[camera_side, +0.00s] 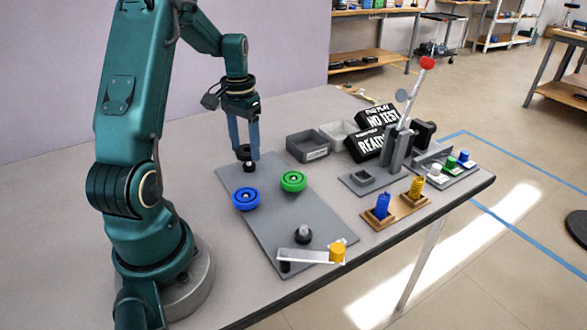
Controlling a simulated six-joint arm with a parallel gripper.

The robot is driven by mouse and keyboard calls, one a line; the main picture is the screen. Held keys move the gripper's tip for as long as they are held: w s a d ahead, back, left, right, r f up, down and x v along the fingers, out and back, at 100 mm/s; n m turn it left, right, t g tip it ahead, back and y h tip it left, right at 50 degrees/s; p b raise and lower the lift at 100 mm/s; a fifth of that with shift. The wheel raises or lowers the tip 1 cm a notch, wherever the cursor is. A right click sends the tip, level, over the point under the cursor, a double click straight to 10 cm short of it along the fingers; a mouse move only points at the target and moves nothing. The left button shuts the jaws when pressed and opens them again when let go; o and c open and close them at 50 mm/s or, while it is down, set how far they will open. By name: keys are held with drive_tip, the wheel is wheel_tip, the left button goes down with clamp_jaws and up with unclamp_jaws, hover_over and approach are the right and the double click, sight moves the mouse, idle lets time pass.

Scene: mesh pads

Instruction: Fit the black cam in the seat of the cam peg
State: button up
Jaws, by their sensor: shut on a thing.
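My gripper (245,154) points down over the far left part of the grey plate (272,215), its two blue fingers shut on a small black piece, which looks like the black cam (243,152). A short dark post (249,167) stands on the plate just below the fingertips and looks like the cam peg. The held piece appears to be above this post, slightly left of it in the picture. I cannot tell whether they touch, and the seat itself is too small to make out.
A blue wheel (246,199) and a green wheel (293,181) sit on the plate nearby. A dark domed knob (303,235) and a pale bar (305,256) with a yellow knob (337,252) are at its front. Grey bins (307,146) and a lever stand (396,150) are to the right.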

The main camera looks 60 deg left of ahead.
drive_tip(key=shift+f, duration=1.25)
drive_tip(key=o, duration=1.5)
drive_tip(key=shift+c, duration=0.2)
